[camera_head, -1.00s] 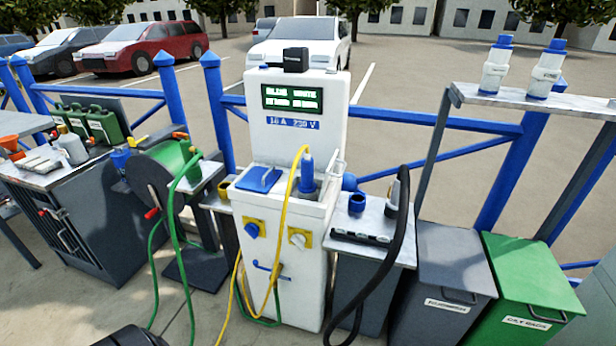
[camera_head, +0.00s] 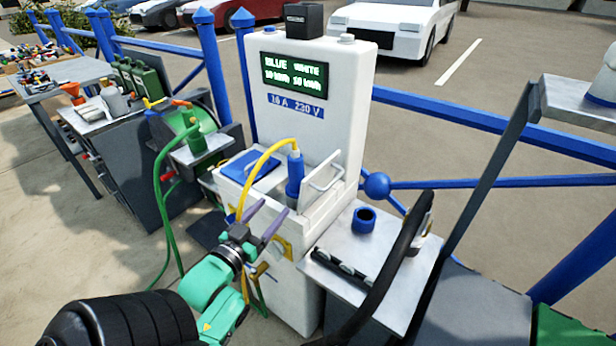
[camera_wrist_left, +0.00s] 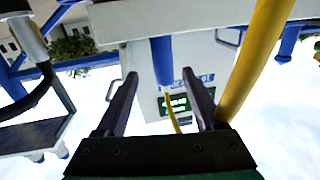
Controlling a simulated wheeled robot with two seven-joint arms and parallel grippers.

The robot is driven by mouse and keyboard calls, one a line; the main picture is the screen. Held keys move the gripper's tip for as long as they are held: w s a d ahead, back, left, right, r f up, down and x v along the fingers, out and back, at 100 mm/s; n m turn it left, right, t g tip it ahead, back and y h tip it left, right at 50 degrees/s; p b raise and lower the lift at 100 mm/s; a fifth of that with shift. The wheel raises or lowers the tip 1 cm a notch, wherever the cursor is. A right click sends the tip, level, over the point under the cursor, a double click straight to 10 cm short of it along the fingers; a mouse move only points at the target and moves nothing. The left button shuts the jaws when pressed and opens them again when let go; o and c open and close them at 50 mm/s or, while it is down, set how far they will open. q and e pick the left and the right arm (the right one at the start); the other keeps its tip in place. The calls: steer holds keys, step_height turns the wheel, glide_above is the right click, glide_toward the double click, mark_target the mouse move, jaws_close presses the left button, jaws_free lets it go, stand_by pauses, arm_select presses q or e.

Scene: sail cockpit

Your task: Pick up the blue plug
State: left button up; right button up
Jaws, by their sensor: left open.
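My left gripper (camera_head: 267,213) is open and empty, below and left of the plug, in front of the pedestal. In the left wrist view, which looks upside down, the plug (camera_wrist_left: 162,62) shows beyond and between the two open fingers (camera_wrist_left: 158,85), apart from them. My right gripper is not in view.
A blue flap (camera_head: 250,168) lies left of the plug and a white handle (camera_head: 325,172) close on its right. A green hose reel (camera_head: 180,130) stands left. The yellow cable hangs near my gripper.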

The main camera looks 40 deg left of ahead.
mark_target(292, 182)
arm_select(q)
steer(key=w, duration=0.2)
steer(key=w+a, duration=0.1)
steer(key=w+a+r+p, duration=0.1)
steer(key=w, duration=0.1)
steer(key=shift+w, duration=0.3)
steer(key=w, duration=0.4)
steer(key=shift+a+f+p, duration=0.1)
steer(key=shift+f+p, duration=0.1)
steer(key=shift+p, duration=0.1)
steer(key=w, duration=0.3)
steer(key=shift+w+a+f, duration=0.2)
steer(key=shift+w+a, duration=0.1)
steer(key=shift+w, duration=0.1)
steer(key=shift+s+r, duration=0.1)
jaws_close()
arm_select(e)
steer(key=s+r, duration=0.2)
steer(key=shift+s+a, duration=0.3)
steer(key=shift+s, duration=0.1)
